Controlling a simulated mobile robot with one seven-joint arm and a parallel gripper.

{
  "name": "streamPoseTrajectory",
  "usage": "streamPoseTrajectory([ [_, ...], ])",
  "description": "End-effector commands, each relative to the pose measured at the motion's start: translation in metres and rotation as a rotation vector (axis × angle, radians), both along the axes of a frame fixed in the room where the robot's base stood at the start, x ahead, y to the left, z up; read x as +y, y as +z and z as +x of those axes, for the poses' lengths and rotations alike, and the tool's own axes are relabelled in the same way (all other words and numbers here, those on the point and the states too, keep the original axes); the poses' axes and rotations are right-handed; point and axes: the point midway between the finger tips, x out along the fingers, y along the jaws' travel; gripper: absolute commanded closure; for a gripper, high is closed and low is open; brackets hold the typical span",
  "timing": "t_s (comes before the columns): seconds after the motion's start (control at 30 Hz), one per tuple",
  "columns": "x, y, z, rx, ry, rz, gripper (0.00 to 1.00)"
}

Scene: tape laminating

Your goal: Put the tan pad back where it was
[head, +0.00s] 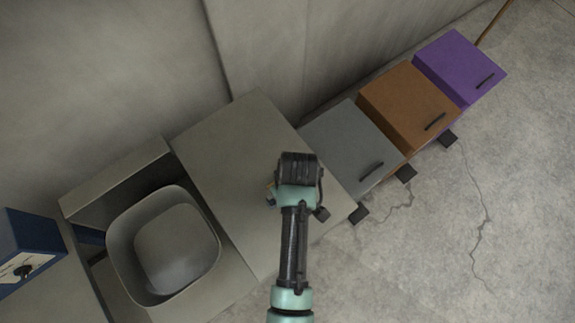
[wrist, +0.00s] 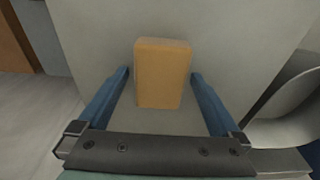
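The tan pad (wrist: 163,75) is a plain block with a paler far edge. In the wrist view it is on the grey counter (wrist: 80,35), between and just ahead of my gripper's (wrist: 160,76) two blue fingers. The fingers are spread wide, with a clear gap on each side of the pad, and nothing is held. In the head view my gripper is over the grey counter top (head: 225,140), near its right side. My arm hides the pad there, apart from perhaps a small brownish speck at its left.
A grey sink basin (head: 175,250) is left of the counter. Grey (head: 345,145), brown (head: 405,105) and purple (head: 455,65) cabinets with black handles line the wall to the right. A blue box (head: 28,245) is at far left. Open floor (head: 450,240) lies at lower right.

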Motion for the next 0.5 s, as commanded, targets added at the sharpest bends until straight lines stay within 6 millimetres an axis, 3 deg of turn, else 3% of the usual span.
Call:
streamPoseTrajectory([
  [0.27,0.0,0.006,0.0,-0.002,0.0,0.0,0.0],
  [0.5,-0.003,0.046,-0.003,-0.005,0.0,0.0,0.0],
])
